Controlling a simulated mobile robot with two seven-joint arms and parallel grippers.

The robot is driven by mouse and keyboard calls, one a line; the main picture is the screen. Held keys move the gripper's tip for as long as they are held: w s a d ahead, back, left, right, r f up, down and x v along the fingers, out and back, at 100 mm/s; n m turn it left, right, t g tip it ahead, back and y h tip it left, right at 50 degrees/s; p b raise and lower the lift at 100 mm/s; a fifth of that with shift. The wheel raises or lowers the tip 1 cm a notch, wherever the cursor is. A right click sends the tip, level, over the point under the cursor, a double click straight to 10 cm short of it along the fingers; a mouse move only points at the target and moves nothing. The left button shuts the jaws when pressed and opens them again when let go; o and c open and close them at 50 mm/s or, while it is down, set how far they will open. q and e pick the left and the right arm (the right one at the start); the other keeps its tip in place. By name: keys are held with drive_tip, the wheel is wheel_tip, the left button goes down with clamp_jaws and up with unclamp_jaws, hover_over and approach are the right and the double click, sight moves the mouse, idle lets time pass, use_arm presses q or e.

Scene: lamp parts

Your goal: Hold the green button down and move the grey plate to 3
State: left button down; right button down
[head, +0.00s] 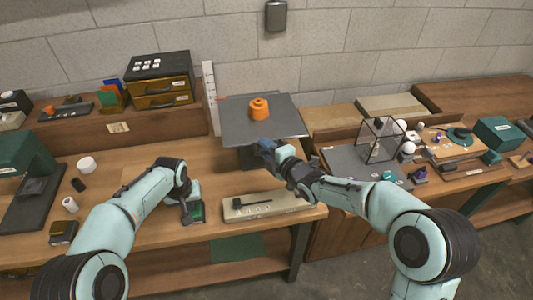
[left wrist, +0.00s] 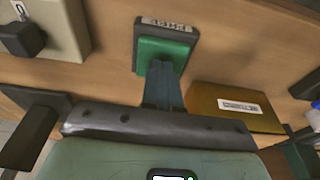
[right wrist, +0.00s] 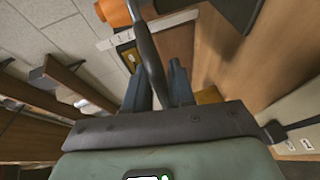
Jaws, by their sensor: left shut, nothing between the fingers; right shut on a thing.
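The grey plate (head: 236,128) stands raised above the middle of the bench, with an orange weight-like piece (head: 259,108) on it. A white marked strip (head: 210,98) stands upright behind its left side; its numbers are too small to read. The green button (left wrist: 150,54) sits in a dark housing on the bench. My left gripper (left wrist: 165,72) is shut and empty, its fingertips on the button's pad, apparently touching it.
A beige box (head: 290,203) with a black lever lies right of the button near the bench's front edge. A yellow-brown labelled piece (left wrist: 235,107) lies beside the button. A drawer cabinet (head: 160,85) stands behind left. A glass-sided frame (head: 380,140) stands on the right bench.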

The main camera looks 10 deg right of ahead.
use_arm(q)
drive_tip(key=shift+s+f, duration=0.15)
drive_tip(key=shift+f, duration=0.2)
use_arm(e)
wheel_tip(320, 180, up, 3)
drive_tip(key=shift+r, duration=0.2)
drive_tip(key=c, duration=1.2)
unclamp_jaws()
drive_tip(key=shift+o, duration=0.2)
drive_tip(key=v, duration=1.2)
drive_tip(key=shift+s+r, duration=0.1)
drive_tip(key=shift+r, duration=0.1)
